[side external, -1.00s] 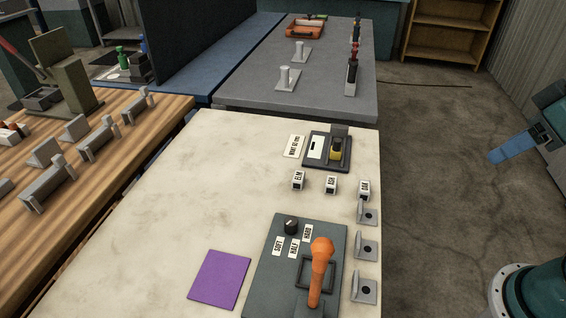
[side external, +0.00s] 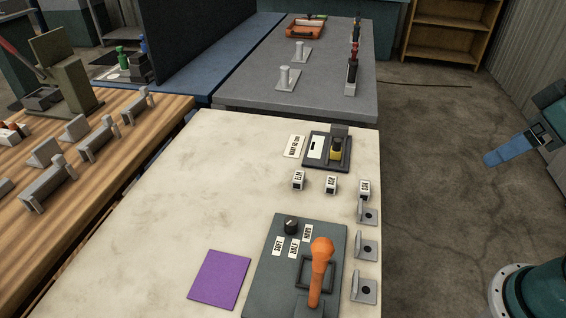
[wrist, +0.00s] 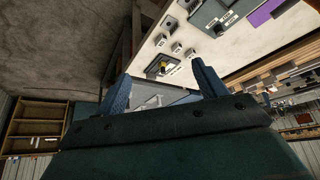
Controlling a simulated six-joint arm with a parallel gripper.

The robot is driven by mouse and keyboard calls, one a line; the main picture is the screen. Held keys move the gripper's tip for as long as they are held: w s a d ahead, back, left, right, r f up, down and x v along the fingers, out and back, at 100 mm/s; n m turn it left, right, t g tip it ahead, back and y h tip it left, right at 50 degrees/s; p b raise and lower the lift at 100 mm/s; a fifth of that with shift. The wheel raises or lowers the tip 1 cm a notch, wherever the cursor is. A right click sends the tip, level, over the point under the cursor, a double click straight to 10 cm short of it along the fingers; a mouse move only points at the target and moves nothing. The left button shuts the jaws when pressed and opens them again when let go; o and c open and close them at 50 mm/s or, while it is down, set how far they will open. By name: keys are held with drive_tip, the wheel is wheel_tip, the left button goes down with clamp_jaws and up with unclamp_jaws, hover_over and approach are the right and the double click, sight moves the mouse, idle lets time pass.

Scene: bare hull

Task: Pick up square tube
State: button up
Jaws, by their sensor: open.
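Three short grey square tubes with word labels stand in a row on the pale table: a left one (side external: 298,181), a middle one (side external: 331,185) and a right one (side external: 363,187). They also show small in the wrist view, beyond my fingers, with one tube (wrist: 176,47) near the middle of the row. Their dark openings face the front in the side view. My gripper (side external: 490,159) has blue fingers and hangs over the floor, right of the table, well apart from the tubes. In the wrist view my gripper's fingers (wrist: 160,82) are spread with nothing between them.
Several metal angle brackets (side external: 366,249) line the table's right edge. A dark panel with an orange lever (side external: 320,260), a purple square (side external: 219,279) and a small device (side external: 327,152) surround the tubes. The table's left half is clear. A grey table (side external: 300,85) stands behind.

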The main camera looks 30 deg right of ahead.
drive_tip(key=n+g+y, duration=0.1)
drive_tip(key=n+g, duration=0.4)
drive_tip(key=n, duration=0.4)
hover_over(299, 176)
drive_tip(key=shift+s+d+f, duration=0.1)
drive_tip(key=shift+s+f, duration=0.1)
drive_tip(key=shift+f, duration=6.3)
drive_tip(key=shift+s+d+f, duration=0.1)
drive_tip(key=shift+s+f, duration=0.05)
drive_tip(key=shift+f, duration=6.3)
drive_tip(key=shift+w+a+f, duration=0.1)
drive_tip(key=shift+w+f, duration=0.05)
drive_tip(key=shift+f, duration=1.15)
drive_tip(key=shift+w+a+f, duration=0.1)
drive_tip(key=shift+w+f, duration=0.05)
drive_tip(key=shift+f, duration=1.15)
